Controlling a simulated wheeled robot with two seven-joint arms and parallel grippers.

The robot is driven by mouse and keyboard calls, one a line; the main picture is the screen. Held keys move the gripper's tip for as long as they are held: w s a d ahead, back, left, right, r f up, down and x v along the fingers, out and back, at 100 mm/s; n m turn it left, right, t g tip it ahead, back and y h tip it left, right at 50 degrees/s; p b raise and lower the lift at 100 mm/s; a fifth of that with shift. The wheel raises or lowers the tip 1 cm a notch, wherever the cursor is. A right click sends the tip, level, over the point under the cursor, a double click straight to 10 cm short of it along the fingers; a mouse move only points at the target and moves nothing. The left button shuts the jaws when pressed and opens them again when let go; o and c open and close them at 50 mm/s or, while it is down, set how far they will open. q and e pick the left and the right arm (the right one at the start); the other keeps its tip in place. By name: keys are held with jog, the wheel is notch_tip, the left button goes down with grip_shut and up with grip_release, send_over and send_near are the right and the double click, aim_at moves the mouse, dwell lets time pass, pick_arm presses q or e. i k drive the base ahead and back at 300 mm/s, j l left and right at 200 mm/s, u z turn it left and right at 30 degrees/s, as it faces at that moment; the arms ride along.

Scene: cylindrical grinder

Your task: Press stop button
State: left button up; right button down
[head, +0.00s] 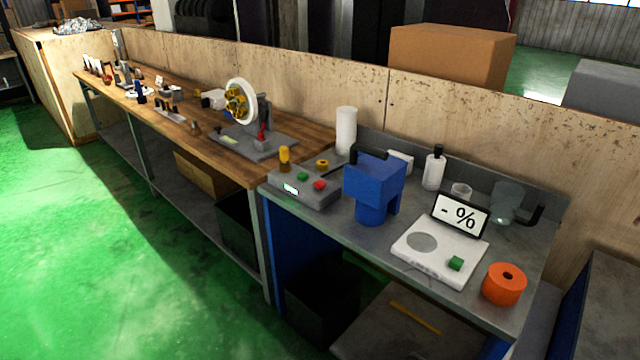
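A grey control box (300,188) stands at the left front edge of the grey metal table. On its top are a red button (320,185) at the right and a green button (302,176) left of it. A small lit display (291,189) is on its front left. No label on the buttons can be read, so I cannot tell by text which one is stop. Neither of my grippers is in the head view.
A blue machine (373,187) stands right of the box. A wooden bench (215,150) adjoins at left. Green floor in front is clear.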

aim_at(319, 185)
jog(key=i+j+z, duration=0.1)
jog(key=i+j, duration=0.4)
jog(key=j, duration=0.2)
jog(key=i+j+z, duration=0.15)
jog(key=j, duration=0.25)
jog(key=i+j, duration=0.3)
jog(key=i+j+z, duration=0.15)
jog(key=j, duration=0.3)
jog(key=i+j+z, duration=0.1)
jog(key=i+j, duration=0.15)
jog(key=j, duration=0.2)
